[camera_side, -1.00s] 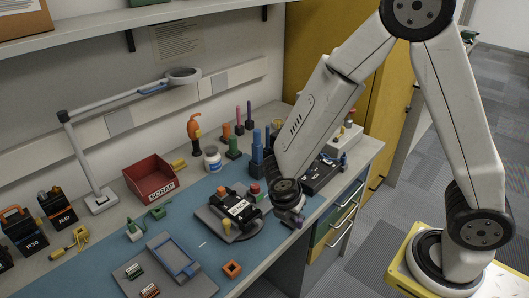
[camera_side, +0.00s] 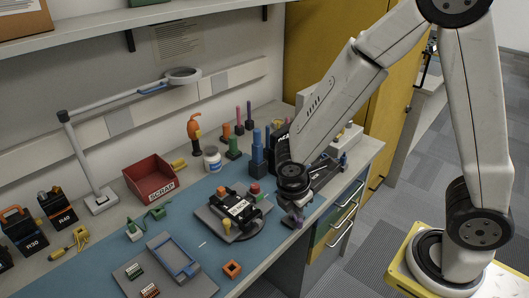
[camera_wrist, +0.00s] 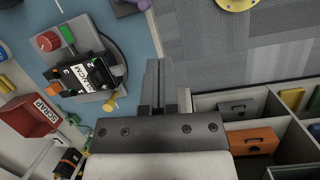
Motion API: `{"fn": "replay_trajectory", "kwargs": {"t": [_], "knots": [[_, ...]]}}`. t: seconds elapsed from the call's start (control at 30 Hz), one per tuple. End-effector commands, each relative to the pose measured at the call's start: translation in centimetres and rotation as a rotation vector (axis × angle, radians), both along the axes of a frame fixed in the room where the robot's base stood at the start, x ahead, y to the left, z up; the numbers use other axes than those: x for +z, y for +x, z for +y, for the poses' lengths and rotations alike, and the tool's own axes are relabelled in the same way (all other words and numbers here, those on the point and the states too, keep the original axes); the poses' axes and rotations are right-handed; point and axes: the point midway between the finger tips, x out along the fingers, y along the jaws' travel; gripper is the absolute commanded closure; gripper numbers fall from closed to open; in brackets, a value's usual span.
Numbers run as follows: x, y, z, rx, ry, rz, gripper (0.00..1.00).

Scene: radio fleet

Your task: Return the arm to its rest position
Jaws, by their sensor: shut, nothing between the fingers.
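My gripper (camera_wrist: 158,66) shows in the wrist view with its two fingers together and nothing between them. In the side view my wrist hangs over the front right part of the bench, right of the black radio (camera_side: 238,209), and the fingertips are hard to make out. The radio lies on a grey fixture with a round dark base, and it also shows in the wrist view (camera_wrist: 88,75), left of my fingers and apart from them.
The red scrap bin (camera_side: 150,178) stands behind the blue mat (camera_side: 205,250). Blue posts (camera_side: 257,150) and a dark tray stand near my wrist. In the wrist view compartments holding an orange box (camera_wrist: 252,141) lie at right.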

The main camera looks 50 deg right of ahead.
Motion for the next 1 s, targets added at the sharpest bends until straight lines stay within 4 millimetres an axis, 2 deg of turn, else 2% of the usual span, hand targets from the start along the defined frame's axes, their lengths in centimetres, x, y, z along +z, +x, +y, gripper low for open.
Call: {"fn": "replay_trajectory", "kwargs": {"t": [0.3,0.5,0.7,1.0], "knots": [[3.0,-1.8,-1.9,-0.81,0.249,-0.228,1.0],[4.4,-2.3,-2.9,-1.219,0.373,-0.33,1.0],[4.8,-2.5,-3.3,-1.373,0.419,-0.365,1.0],[4.8,-2.5,-3.3,-1.376,0.42,-0.365,1.0]]}}
